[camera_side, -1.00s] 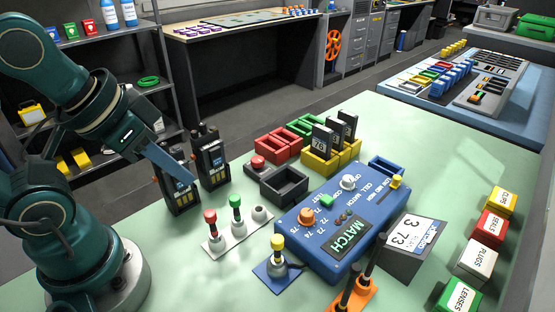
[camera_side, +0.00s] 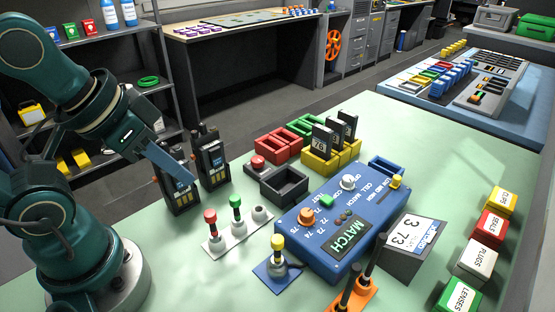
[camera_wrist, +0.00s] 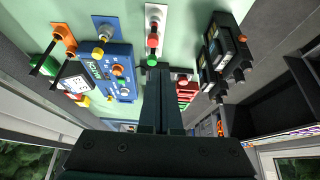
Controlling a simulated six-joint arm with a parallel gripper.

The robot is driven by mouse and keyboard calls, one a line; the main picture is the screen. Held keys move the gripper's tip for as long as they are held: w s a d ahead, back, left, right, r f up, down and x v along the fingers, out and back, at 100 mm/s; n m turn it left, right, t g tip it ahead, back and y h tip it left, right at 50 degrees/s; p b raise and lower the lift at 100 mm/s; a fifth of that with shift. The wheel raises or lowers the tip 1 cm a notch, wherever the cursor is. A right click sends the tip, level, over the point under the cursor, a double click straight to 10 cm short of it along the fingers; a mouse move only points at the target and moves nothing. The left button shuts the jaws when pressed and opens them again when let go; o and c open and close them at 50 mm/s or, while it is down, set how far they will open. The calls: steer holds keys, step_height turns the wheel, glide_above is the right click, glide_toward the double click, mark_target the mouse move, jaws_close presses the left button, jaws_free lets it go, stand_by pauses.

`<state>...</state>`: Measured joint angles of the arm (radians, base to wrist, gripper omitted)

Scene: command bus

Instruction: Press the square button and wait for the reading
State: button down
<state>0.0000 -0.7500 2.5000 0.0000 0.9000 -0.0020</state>
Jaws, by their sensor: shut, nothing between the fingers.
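The blue console (camera_side: 301,248) stands in the middle of the green table in the side view. Its small green button (camera_side: 326,201) looks square and sits between an orange knob (camera_side: 307,217) and a white knob (camera_side: 348,183). Its dark display (camera_side: 347,238) reads MATCH in green. The console (camera_wrist: 111,51) also shows left of my fingers in the wrist view. My gripper (camera_side: 189,177) is shut and empty, pointing down near the black handheld devices, left of and apart from the console. Its closed fingers (camera_wrist: 161,80) fill the middle of the wrist view.
Black handheld devices (camera_side: 211,160) stand upright by my fingers. A white plate with red and green levers (camera_side: 236,217), a yellow-knobbed lever (camera_side: 277,252), a red button (camera_side: 258,163) and a grey tray (camera_side: 283,187) surround the console. A grey readout (camera_side: 410,240) shows 3 73.

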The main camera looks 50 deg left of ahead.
steer(key=w+a+r+t+y, duration=0.2)
steer(key=w+a+r, duration=0.15)
steer(key=w, duration=0.25)
steer(key=m+t+h, duration=0.1)
steer(key=m+t, duration=0.1)
steer(key=m, duration=0.6)
glide_above(327, 200)
step_height(327, 200, down, 3)
steer(key=shift+s+a+f, duration=0.15)
steer(key=shift+s+f, duration=0.05)
steer(key=shift+s, duration=0.25)
steer(key=shift+f, duration=4.4)
